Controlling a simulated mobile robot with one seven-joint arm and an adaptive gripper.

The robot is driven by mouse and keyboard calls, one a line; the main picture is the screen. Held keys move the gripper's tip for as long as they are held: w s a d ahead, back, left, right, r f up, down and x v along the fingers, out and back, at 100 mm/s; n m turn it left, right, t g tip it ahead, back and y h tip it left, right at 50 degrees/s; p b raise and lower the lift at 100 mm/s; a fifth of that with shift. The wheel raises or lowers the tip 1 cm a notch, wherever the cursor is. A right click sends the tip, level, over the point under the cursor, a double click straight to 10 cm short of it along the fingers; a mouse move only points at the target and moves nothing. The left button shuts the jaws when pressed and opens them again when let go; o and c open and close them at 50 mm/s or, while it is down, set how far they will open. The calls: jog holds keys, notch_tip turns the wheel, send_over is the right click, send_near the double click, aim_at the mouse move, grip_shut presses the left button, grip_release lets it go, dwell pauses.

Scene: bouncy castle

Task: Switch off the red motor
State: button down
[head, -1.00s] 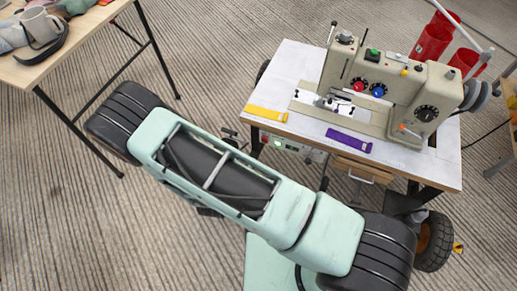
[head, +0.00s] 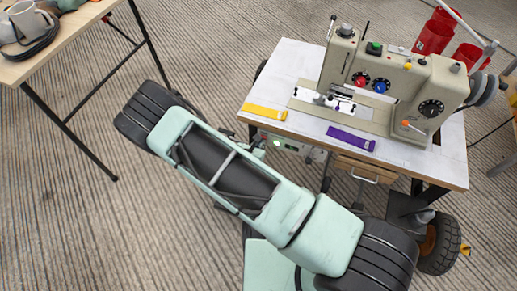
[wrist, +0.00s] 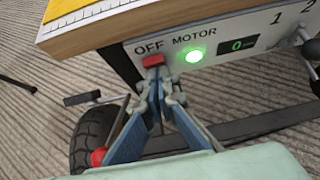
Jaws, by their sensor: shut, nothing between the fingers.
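The motor's control panel (wrist: 230,45) sits under the sewing table's edge in the wrist view. It bears the words OFF and MOTOR, a red button (wrist: 153,61), a lit green lamp (wrist: 194,55) and a small display (wrist: 239,44) showing 0. My gripper (wrist: 156,78) is shut and empty, its fingertips right at the lower edge of the red button. I cannot tell whether they touch it. In the head view the panel (head: 300,150) and green lamp (head: 276,143) show below the table, and my arm hides the gripper and red button.
The sewing machine (head: 385,85) stands on the white table (head: 290,60), with a yellow strip (head: 264,111) and a purple strip (head: 350,139) near its front edge. A wheel (wrist: 92,135) and a dark bar (wrist: 260,122) lie below the panel. Another table (head: 55,45) is at left.

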jog(key=shift+r, duration=0.1)
jog(key=shift+w+d+g+p, duration=0.1)
jog(key=shift+w+g+p, duration=0.25)
jog(key=shift+p, duration=0.45)
jog(key=shift+r, duration=0.1)
jog(key=shift+r+p, duration=0.65)
jog(key=shift+r, duration=0.1)
jog(key=shift+s, duration=0.1)
